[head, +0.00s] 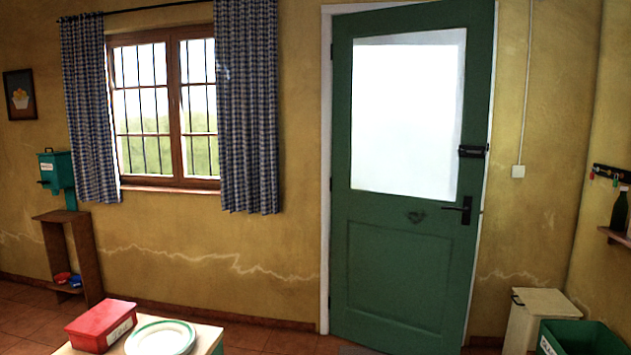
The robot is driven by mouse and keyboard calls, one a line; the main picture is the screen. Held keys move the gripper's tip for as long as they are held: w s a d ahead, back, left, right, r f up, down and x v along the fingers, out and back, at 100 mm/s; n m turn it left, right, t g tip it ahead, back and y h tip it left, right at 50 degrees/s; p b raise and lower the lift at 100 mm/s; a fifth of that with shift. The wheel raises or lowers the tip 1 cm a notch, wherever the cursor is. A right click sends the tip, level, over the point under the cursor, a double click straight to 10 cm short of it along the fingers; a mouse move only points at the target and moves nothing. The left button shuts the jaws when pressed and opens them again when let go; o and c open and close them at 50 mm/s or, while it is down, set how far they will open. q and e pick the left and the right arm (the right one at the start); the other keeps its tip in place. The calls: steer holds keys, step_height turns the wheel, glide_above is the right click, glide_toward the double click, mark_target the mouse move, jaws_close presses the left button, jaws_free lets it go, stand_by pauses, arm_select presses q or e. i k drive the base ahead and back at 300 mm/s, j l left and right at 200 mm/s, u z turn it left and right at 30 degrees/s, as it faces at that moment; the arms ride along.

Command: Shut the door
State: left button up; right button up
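The green door (400,235) stands in a white frame (326,170) right of centre in the head view. It has a bright glass pane (408,115) in its upper half. A black lever handle (460,209) and a black latch box (473,151) are near its right edge. Its bottom edge slopes down toward the handle side, past the wall's base line, so it looks a little ajar toward me. The gap at the handle side is hard to see. Neither of my grippers is in view.
A low table (208,338) with a red box (101,325) and a plate (160,338) stands front left. A cream bin (535,312) and a green crate (582,338) stand right of the door. A wooden shelf stand (87,255) is far left.

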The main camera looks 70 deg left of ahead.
mark_target(401, 266)
steer(key=u, duration=1.7)
steer(key=i+j, duration=0.1)
steer(key=i, duration=1.05)
steer(key=i+j, duration=0.15)
steer(key=i, duration=1)
steer(key=i+j, duration=0.1)
steer(key=i, duration=1.05)
